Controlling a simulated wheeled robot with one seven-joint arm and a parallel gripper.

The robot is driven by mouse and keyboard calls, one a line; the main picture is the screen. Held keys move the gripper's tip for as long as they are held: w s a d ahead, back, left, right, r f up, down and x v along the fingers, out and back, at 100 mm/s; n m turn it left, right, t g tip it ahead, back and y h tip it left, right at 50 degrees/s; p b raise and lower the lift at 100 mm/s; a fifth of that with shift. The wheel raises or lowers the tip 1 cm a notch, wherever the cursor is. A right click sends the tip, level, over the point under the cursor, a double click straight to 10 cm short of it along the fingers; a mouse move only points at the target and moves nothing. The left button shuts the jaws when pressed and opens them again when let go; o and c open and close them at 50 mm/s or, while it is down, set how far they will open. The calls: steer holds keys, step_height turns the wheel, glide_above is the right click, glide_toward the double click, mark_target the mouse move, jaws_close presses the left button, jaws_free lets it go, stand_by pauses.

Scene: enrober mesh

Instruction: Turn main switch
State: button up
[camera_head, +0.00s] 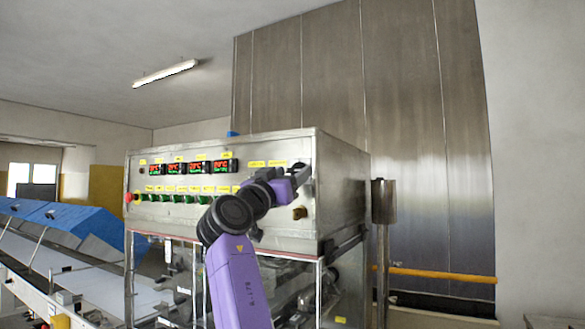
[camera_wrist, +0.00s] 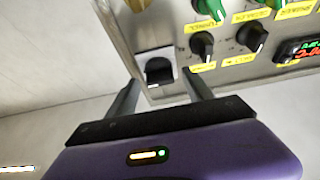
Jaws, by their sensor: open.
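A black rotary switch on a light square plate (camera_wrist: 158,70) sits at the corner of the control panel in the wrist view; it looks like the main switch, though no readable label confirms this. My gripper (camera_wrist: 160,88) is open, with one finger to each side of the switch in the picture. Contact cannot be seen. In the head view my gripper (camera_head: 300,174) is at the right end of the control panel (camera_head: 280,228), and my arm hides that switch.
Black knobs (camera_wrist: 252,37) and green knobs (camera_wrist: 208,9) with yellow labels sit close beside the switch. Red digital displays (camera_head: 198,167) line the panel. A brass-coloured knob (camera_head: 300,212) is below my gripper. A post (camera_head: 383,240) stands right of the machine. A blue-covered conveyor (camera_head: 80,220) lies left.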

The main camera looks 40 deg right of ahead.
steer(key=shift+w+d+r, duration=0.15)
steer(key=shift+d+r, duration=0.05)
steer(key=shift+d, duration=0.2)
steer(key=shift+c, duration=0.4)
jaws_close()
